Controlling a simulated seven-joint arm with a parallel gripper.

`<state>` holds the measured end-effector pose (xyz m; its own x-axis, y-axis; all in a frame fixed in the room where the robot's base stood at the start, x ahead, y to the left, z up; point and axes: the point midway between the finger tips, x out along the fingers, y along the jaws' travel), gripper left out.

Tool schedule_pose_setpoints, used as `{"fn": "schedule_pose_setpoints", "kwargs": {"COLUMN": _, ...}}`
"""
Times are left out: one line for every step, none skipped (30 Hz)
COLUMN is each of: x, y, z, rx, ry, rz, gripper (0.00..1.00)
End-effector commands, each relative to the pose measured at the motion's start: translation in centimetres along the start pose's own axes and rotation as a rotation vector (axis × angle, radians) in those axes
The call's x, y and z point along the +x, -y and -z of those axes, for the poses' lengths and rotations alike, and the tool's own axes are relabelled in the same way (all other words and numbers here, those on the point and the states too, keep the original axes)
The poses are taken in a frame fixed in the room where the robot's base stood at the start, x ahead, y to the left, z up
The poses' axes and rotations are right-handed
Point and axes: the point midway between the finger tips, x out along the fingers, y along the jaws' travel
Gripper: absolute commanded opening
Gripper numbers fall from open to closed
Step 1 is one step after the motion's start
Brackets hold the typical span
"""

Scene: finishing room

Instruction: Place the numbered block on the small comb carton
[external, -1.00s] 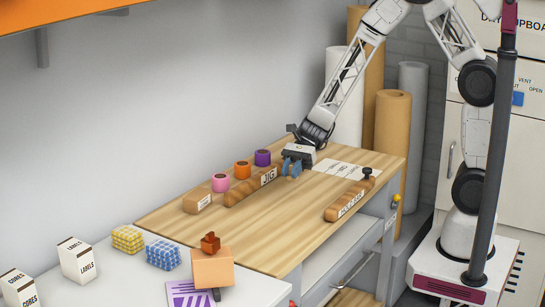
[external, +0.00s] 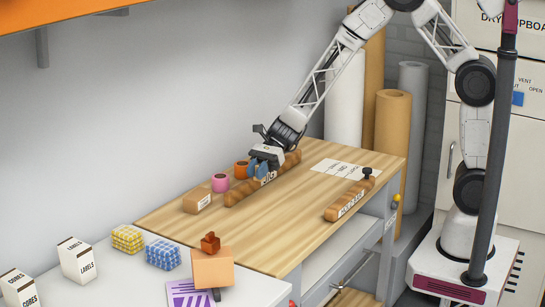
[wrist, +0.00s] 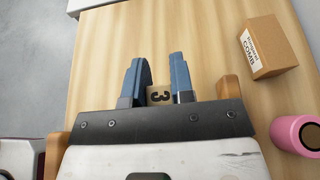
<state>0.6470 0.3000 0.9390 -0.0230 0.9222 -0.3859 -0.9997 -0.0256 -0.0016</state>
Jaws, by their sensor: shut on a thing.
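My gripper (external: 264,165) is above the wooden jig bar on the bench; its blue fingers (wrist: 160,78) also show in the wrist view. They are shut on the numbered block (wrist: 159,95), a small tan block marked 3. The block cannot be made out in the external view. The small comb carton (external: 197,201) is a brown box with a white label, standing on the bench to the left of my gripper. In the wrist view the carton (wrist: 270,48) lies at upper right, apart from the fingers, with a bare top.
The jig bar (external: 236,194) lies beneath my gripper. A pink roll (external: 220,182) and an orange roll (external: 241,169) stand between gripper and carton, along the wall side. Another wooden bar (external: 349,200) lies at right. The bench (external: 250,240) is clear in front.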

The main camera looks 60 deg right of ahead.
Motion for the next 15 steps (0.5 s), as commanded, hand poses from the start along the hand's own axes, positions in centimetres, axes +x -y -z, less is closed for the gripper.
{"fn": "schedule_pose_setpoints", "kwargs": {"x": 0.8, "y": 0.8, "z": -0.2, "rx": 0.002, "ry": 0.0, "rz": 0.005, "gripper": 0.0}}
{"fn": "schedule_pose_setpoints", "kwargs": {"x": 1.1, "y": 1.3, "z": -0.4, "rx": 0.004, "ry": 0.0, "rz": 0.009, "gripper": 0.0}}
{"fn": "schedule_pose_setpoints", "kwargs": {"x": 1.5, "y": 1.8, "z": -0.6, "rx": 0.008, "ry": 0.001, "rz": 0.013, "gripper": 0.0}}
{"fn": "schedule_pose_setpoints", "kwargs": {"x": 1.8, "y": 2.1, "z": -0.8, "rx": 0.009, "ry": 0.002, "rz": 0.016, "gripper": 0.0}}
{"fn": "schedule_pose_setpoints", "kwargs": {"x": 2.0, "y": 2.4, "z": -0.9, "rx": 0.009, "ry": 0.002, "rz": 0.019, "gripper": 0.0}}
{"fn": "schedule_pose_setpoints", "kwargs": {"x": 2.2, "y": 2.6, "z": -1.0, "rx": 0.011, "ry": 0.003, "rz": 0.021, "gripper": 0.0}}
{"fn": "schedule_pose_setpoints", "kwargs": {"x": 2.3, "y": 2.8, "z": -1.0, "rx": 0.012, "ry": 0.003, "rz": 0.022, "gripper": 0.0}}
{"fn": "schedule_pose_setpoints", "kwargs": {"x": 2.4, "y": 2.9, "z": -1.0, "rx": 0.013, "ry": 0.003, "rz": 0.023, "gripper": 0.0}}
{"fn": "schedule_pose_setpoints", "kwargs": {"x": 2.5, "y": 3.0, "z": -1.1, "rx": 0.013, "ry": 0.003, "rz": 0.025, "gripper": 0.0}}
{"fn": "schedule_pose_setpoints", "kwargs": {"x": 2.5, "y": 3.0, "z": -1.1, "rx": 0.013, "ry": 0.003, "rz": 0.025, "gripper": 0.0}}
{"fn": "schedule_pose_setpoints", "kwargs": {"x": 2.5, "y": 3.0, "z": -1.1, "rx": 0.013, "ry": 0.003, "rz": 0.025, "gripper": 0.0}}
{"fn": "schedule_pose_setpoints", "kwargs": {"x": 2.5, "y": 3.0, "z": -1.1, "rx": 0.014, "ry": 0.003, "rz": 0.025, "gripper": 0.0}}
{"fn": "schedule_pose_setpoints", "kwargs": {"x": 2.5, "y": 3.0, "z": -1.1, "rx": 0.014, "ry": 0.003, "rz": 0.025, "gripper": 0.0}}
{"fn": "schedule_pose_setpoints", "kwargs": {"x": 2.5, "y": 3.0, "z": -1.1, "rx": 0.014, "ry": 0.003, "rz": 0.025, "gripper": 0.0}}
{"fn": "schedule_pose_setpoints", "kwargs": {"x": 2.5, "y": 3.0, "z": -1.1, "rx": 0.014, "ry": 0.003, "rz": 0.025, "gripper": 0.0}}
